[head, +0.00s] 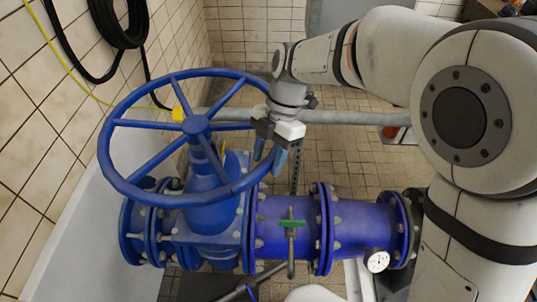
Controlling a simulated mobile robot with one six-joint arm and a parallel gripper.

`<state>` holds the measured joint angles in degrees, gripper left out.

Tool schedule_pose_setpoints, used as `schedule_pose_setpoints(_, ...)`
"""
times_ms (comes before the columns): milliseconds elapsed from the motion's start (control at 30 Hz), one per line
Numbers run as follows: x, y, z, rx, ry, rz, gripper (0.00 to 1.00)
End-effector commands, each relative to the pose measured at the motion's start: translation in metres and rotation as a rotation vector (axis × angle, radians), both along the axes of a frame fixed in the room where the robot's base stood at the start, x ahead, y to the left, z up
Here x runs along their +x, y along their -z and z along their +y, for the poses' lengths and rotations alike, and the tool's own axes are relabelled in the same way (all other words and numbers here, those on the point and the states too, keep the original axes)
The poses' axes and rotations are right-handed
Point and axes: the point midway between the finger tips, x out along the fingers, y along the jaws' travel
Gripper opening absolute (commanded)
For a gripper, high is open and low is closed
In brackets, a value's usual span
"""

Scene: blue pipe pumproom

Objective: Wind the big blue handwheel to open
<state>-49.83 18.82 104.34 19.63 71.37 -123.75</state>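The big blue handwheel (112,168) fills the left of the head view, with several spokes running to a hub (196,125). A small yellow piece (178,114) sits by the hub. The wheel stands on a blue valve body (212,203). My gripper (269,154) is at the right side of the wheel rim, pointing down. Its two blue-grey fingertips are apart, with the rim at or between them. Whether they press on the rim cannot be told, as the gripper body hides part of it.
A grey pipe (345,117) crosses behind my gripper. Black hoses (118,30) hang on the tiled wall at left.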

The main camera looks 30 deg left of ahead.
Motion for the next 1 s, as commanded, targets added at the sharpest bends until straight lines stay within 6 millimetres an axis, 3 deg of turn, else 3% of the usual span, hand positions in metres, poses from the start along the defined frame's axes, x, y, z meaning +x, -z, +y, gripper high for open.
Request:
schedule_pose_setpoints(533,0.0004,-0.0002,-0.0007,0.000,0.001,0.000,0.00)
schedule_pose_setpoints(1000,0.0020,0.0002,0.0013,0.000,-0.041,0.001,0.00)
